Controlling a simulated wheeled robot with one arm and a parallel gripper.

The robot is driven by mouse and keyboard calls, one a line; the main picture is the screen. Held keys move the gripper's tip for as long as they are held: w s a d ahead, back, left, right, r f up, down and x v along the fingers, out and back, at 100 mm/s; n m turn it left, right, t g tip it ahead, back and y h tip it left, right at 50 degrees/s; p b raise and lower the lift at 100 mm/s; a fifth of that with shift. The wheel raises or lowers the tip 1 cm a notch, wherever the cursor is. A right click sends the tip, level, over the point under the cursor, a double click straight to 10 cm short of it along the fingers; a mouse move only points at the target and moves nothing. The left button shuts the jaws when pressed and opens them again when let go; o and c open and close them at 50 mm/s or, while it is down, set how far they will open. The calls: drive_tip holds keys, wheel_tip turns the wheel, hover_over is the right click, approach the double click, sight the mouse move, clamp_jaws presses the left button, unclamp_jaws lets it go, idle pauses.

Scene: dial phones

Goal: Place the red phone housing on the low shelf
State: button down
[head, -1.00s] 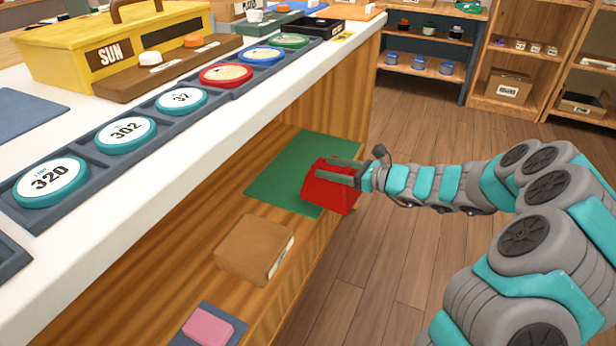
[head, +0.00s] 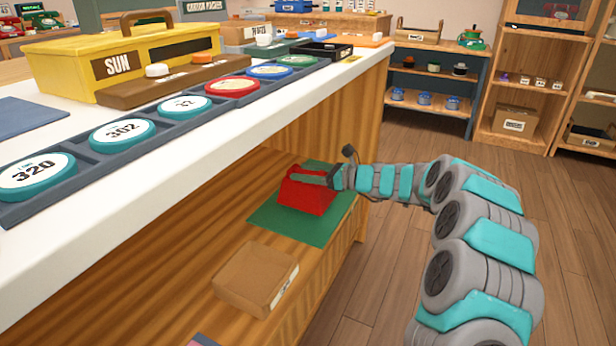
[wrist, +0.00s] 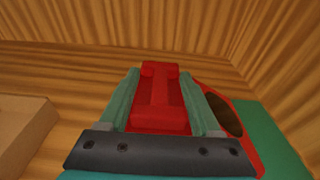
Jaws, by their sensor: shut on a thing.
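The red phone housing (head: 305,198) is at the green mat (head: 321,233) on the low shelf (head: 225,262) under the white counter. My gripper (head: 308,178) is shut on the top of the housing. In the wrist view the red housing (wrist: 160,95) sits between the two fingers of my gripper (wrist: 162,100), with a dark round opening on its right side. The green mat (wrist: 270,125) shows below and to the right. I cannot tell whether the housing's base touches the mat.
A brown box (head: 256,279) lies on the low shelf nearer the camera. The counter edge (head: 230,118) overhangs the shelf. Wooden floor is clear at right.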

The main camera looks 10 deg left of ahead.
drive_tip(key=w, duration=0.4)
drive_tip(key=shift+f, duration=0.25)
drive_tip(key=shift+w, duration=0.55)
drive_tip(key=shift+w+f, duration=0.1)
drive_tip(key=shift+f, duration=0.05)
drive_tip(key=shift+f+b, duration=0.55)
drive_tip(key=shift+f, duration=1)
drive_tip(key=shift+f, duration=0.15)
drive_tip(key=shift+c, duration=0.4)
unclamp_jaws()
